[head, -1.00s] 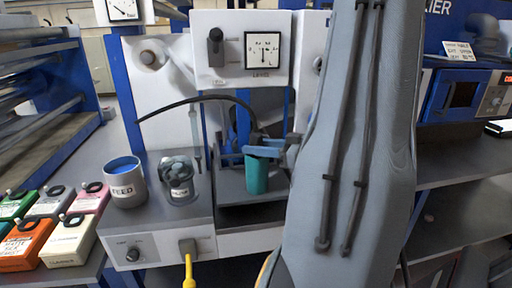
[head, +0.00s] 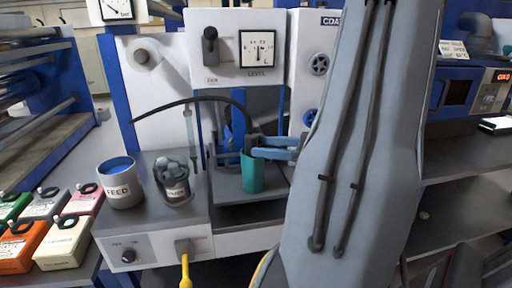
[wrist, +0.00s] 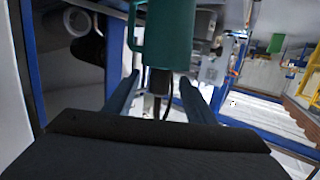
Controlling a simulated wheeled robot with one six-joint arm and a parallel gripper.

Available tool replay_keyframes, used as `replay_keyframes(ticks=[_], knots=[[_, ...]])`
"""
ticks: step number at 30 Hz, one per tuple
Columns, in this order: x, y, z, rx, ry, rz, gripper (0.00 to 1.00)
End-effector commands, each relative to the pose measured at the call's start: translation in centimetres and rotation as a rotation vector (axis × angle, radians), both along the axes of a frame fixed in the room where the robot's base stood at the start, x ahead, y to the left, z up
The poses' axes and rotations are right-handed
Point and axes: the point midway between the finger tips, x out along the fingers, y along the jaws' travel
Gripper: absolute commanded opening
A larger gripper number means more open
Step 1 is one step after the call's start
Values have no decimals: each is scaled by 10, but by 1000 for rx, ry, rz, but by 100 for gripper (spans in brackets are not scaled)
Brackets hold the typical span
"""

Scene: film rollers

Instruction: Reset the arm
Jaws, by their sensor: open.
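A teal cup (head: 252,173) stands upright on the grey platform of the machine in the head view. The wrist view shows it as a green mug (wrist: 170,35) with a handle on its left side, ahead of my fingers. My gripper (head: 262,147) has blue fingers and is beside the cup's upper right side. In the wrist view my gripper (wrist: 161,82) is open, its fingers spread with nothing held between them. I cannot tell whether a finger touches the cup. My forearm hides the machine's right part in the head view.
A grey FEED pot (head: 121,187) and a jar of dark pieces (head: 174,184) stand on the bench to the left. A thin vertical tube (head: 190,140) and a black hose (head: 160,110) are near the gripper. Coloured boxes (head: 65,240) lie at the lower left.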

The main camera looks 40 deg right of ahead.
Motion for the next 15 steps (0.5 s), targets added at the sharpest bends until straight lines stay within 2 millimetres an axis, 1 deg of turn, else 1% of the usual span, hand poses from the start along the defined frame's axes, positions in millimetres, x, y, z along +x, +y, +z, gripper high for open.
replay_keyframes(ticks=[1, 3, 6, 15], knots=[[-7, -4, 1, -1, 0, -4, 50], [-14, -7, 2, 0, 0, -2, 50], [-21, -9, 3, 0, -1, -1, 50], [-25, -10, 5, 0, 0, 1, 50]])
